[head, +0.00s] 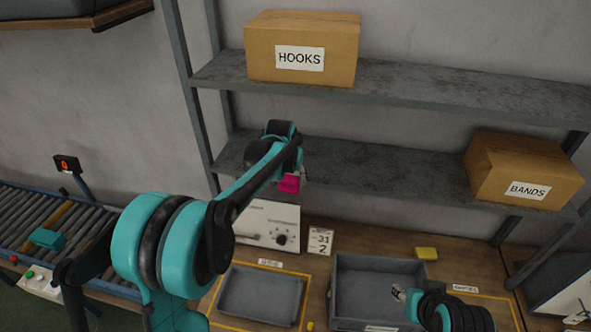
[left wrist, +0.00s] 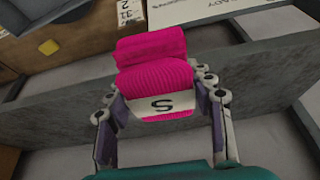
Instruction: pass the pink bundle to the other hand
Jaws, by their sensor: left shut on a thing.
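The pink bundle (head: 289,184) is a rolled, ribbed pink sock bundle with a white band marked S. It fills the middle of the left wrist view (left wrist: 152,70). My left gripper (head: 297,174) is shut on it, with a finger on each side of the band in the left wrist view (left wrist: 160,103). It holds the bundle in the air in front of the lower shelf. My right gripper (head: 398,292) is low at the right of the head view, over the grey bin, well apart from the bundle. Its fingers are too small to read.
Shelves hold a HOOKS box (head: 330,75) and a BANDS box (head: 500,185). The bench below bears a shallow grey tray (head: 262,268), a deeper grey bin (head: 340,262), a white machine (head: 262,215) and a yellow block (head: 426,253). A roller conveyor (head: 30,213) stands at left.

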